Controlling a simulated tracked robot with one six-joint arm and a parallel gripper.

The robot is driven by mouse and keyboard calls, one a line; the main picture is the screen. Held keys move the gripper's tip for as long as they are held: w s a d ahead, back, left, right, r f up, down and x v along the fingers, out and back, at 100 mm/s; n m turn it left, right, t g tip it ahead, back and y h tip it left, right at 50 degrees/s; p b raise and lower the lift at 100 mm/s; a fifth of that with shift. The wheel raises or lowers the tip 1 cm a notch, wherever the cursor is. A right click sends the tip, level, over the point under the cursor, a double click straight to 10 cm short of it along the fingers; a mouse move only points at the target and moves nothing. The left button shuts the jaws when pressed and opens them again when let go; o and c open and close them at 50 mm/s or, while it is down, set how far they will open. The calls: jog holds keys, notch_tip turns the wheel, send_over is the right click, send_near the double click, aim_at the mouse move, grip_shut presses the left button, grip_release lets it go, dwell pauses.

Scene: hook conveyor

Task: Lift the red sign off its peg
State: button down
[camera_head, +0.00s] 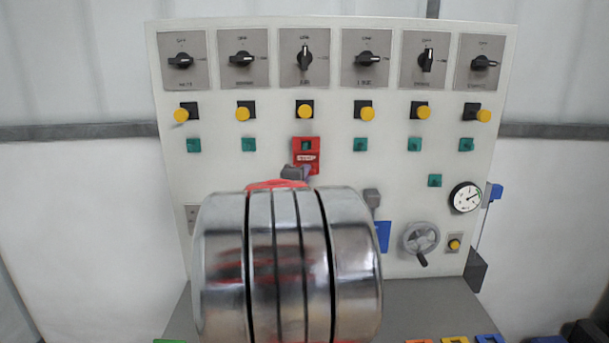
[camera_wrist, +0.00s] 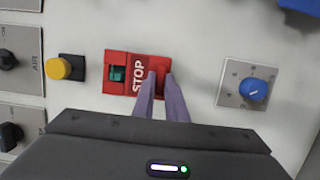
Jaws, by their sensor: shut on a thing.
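The red sign (camera_head: 306,157), marked STOP, is at the middle of the upright panel. In the wrist view the sign (camera_wrist: 133,60) lies flat or nearly flat against the panel. A teal block (camera_wrist: 117,74), which may be the peg, shows through the sign's opening. My gripper (camera_head: 297,174) is at the sign's lower edge in the head view. In the wrist view my gripper (camera_wrist: 160,77) is shut on the sign's edge beyond the lettering. Whether the sign touches the panel is hard to tell.
Yellow buttons (camera_head: 305,111) sit in a row above the sign, below black rotary switches (camera_head: 305,57). More teal blocks (camera_head: 360,145) flank it. A blue knob (camera_wrist: 254,89) is on a plate beyond the fingers. A gauge (camera_head: 465,197) and handwheel (camera_head: 420,238) are at lower right.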

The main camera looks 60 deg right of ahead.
jog(key=shift+s+a, duration=0.3)
jog(key=shift+a, duration=0.25)
jog(key=shift+s+a, duration=0.15)
jog(key=shift+a, duration=0.15)
jog(key=shift+s+a, duration=0.3)
jog(key=shift+a, duration=0.3)
jog(key=shift+a, duration=0.1)
jog(key=s+a, duration=0.3)
jog(key=a, duration=0.4)
jog(key=shift+s, duration=0.35)
dwell(0.3)
dwell(0.3)
jog(key=shift+r, duration=0.1)
